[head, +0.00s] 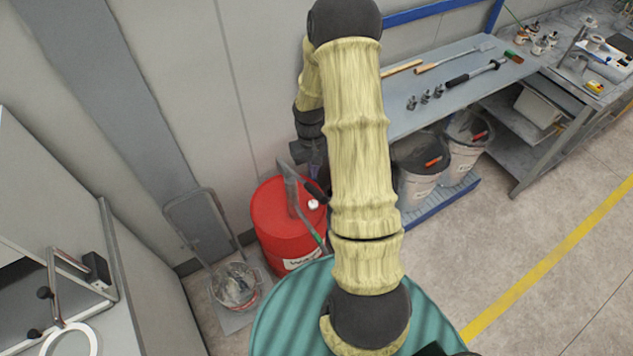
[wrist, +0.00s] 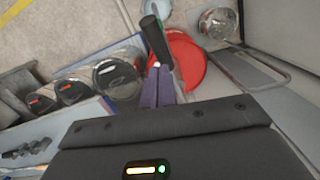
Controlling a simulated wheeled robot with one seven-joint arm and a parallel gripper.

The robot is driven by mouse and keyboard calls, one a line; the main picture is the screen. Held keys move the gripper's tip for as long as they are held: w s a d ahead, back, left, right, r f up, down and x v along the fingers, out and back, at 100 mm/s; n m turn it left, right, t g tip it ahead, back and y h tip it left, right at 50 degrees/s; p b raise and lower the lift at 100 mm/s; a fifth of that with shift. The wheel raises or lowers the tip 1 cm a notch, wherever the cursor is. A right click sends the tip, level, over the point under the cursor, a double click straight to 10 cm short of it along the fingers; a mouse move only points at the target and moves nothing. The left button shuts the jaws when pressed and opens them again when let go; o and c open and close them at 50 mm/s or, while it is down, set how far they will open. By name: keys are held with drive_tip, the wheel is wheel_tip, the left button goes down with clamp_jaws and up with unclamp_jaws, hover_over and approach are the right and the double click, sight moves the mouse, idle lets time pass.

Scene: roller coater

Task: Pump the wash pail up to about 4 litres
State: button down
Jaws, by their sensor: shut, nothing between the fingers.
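The red drum (head: 275,222) stands by the wall, with part of a white label showing. A grey pump (head: 291,185) is on top of it, with a dark lever grip (head: 316,190). The wash pail (head: 236,287) sits on a flat stand left of the drum; its water level cannot be read. In the wrist view the drum (wrist: 190,58) and the pail (wrist: 217,23) show at the top. My gripper (wrist: 161,70) has its purple fingers shut and empty, close to the black grip (wrist: 155,38); contact cannot be told. My arm hides part of the pump in the head view.
A workbench (head: 450,75) with tools runs along the wall at right. A grey cabinet (head: 140,275) is at left. The stand has a tall hoop handle (head: 170,210). Floor at right is clear.

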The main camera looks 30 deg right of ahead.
sight(315, 189)
drive_tip(key=shift+f, duration=0.15)
drive_tip(key=shift+s+f+b, duration=0.2)
drive_tip(key=shift+f+b, duration=1.15)
drive_tip(key=shift+f, duration=0.35)
drive_tip(key=shift+s+f+b, duration=0.2)
drive_tip(key=shift+f+b, duration=1.1)
drive_tip(key=shift+f, duration=0.4)
drive_tip(key=shift+f+b, duration=1.65)
drive_tip(key=shift+f, duration=0.6)
drive_tip(key=shift+r, duration=0.1)
